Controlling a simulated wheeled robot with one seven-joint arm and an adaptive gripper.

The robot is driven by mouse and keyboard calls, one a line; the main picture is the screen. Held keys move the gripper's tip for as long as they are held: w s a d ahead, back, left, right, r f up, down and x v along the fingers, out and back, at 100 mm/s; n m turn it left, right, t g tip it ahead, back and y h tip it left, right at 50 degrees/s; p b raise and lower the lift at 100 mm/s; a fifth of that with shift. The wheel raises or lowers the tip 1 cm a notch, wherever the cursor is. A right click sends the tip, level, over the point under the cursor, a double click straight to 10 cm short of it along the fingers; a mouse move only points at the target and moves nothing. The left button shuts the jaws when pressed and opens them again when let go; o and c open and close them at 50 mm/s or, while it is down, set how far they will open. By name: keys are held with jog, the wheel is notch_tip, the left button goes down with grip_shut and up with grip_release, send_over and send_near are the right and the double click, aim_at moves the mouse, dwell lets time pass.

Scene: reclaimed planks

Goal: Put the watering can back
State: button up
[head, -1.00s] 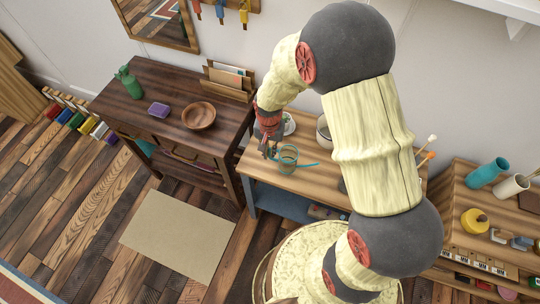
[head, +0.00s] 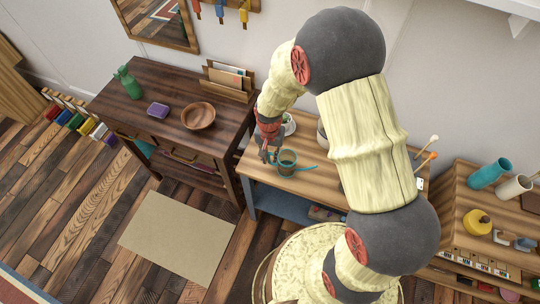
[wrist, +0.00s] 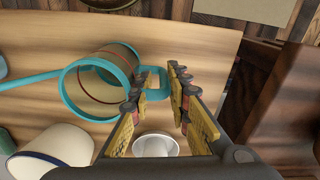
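The watering can (head: 287,168) stands on the lighter wooden bench, with a teal rim and a long thin teal spout pointing right in the head view. In the wrist view the can (wrist: 106,88) is at upper left, its spout toward the left edge and its teal loop handle toward my fingers. My gripper (wrist: 160,92) is open. Its fingertips are close to the handle's outer end, which appears roughly at the gap between them. I cannot tell whether they touch it. In the head view my gripper (head: 270,156) is just left of the can.
A small white cup (wrist: 157,146) and a larger pale pot (wrist: 55,150) stand near the can. A shelf unit (head: 470,200) stands at right.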

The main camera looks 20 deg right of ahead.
notch_tip(320, 180, up, 12)
jog(key=p, duration=0.3)
notch_tip(320, 180, up, 11)
jog(key=s+d+n+t, duration=0.1)
jog(key=s+d+t, duration=0.1)
jog(key=s+d+r+n+t, duration=0.1)
jog(key=s+d+r+n, duration=0.1)
jog(key=s+r, duration=0.6)
jog(key=s+d+r+n+t, duration=0.1)
jog(key=s+r+n+t, duration=0.1)
jog(key=s+r, duration=0.6)
jog(key=shift+d+r+t, duration=0.3)
jog(key=shift+d+r, duration=0.05)
